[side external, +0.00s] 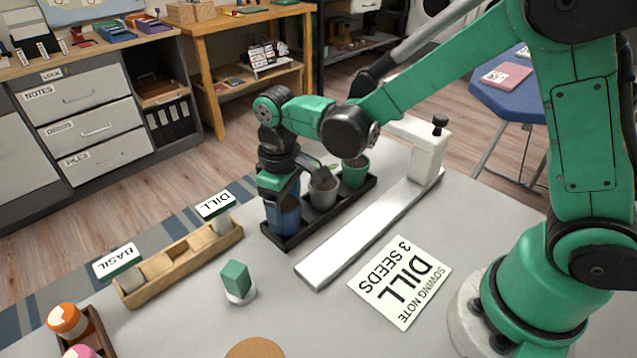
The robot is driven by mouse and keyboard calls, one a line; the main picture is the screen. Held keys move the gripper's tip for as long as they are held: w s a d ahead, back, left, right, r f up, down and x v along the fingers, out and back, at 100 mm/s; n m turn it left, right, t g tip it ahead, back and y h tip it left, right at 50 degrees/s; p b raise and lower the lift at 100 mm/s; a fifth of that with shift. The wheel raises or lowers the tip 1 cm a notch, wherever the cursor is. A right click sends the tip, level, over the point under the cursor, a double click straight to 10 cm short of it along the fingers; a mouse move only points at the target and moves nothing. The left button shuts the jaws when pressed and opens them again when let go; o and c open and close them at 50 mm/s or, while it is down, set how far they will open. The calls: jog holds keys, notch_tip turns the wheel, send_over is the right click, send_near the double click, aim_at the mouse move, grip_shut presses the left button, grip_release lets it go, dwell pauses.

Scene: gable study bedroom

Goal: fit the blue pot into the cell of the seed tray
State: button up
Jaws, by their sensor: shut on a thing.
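The blue pot (286,219) is at the near left end of the black seed tray (323,219). My gripper (280,190) points down from above and is shut on the blue pot, hiding its upper part. The pot looks upright over or in the end cell. I cannot tell whether its base is fully down in the cell. In the same tray, a grey pot (322,193) with soil and a small seedling stands in the middle, and a green pot (355,172) with soil stands at the far end.
A long pale bar (365,235) with an upright white block (427,152) lies right of the tray. A sowing note (400,282), a green block on a white base (236,280) and a wooden rack (180,265) with DILL and BASIL labels are nearby. Open tabletop lies around them.

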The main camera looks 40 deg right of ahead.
aim_at(285, 205)
jog(key=shift+f, duration=0.45)
jog(key=o, duration=1.5)
jog(key=shift+f, duration=0.1)
jog(key=shift+c, duration=0.2)
notch_tip(285, 205, up, 12)
jog(key=s+d+f+m+t, duration=0.1)
jog(key=s+d+m+t, duration=0.3)
jog(key=s+d+t, duration=0.3)
jog(key=shift+s+d+m, duration=0.15)
jog(key=shift+d+m, duration=0.15)
jog(key=shift+d, duration=0.45)
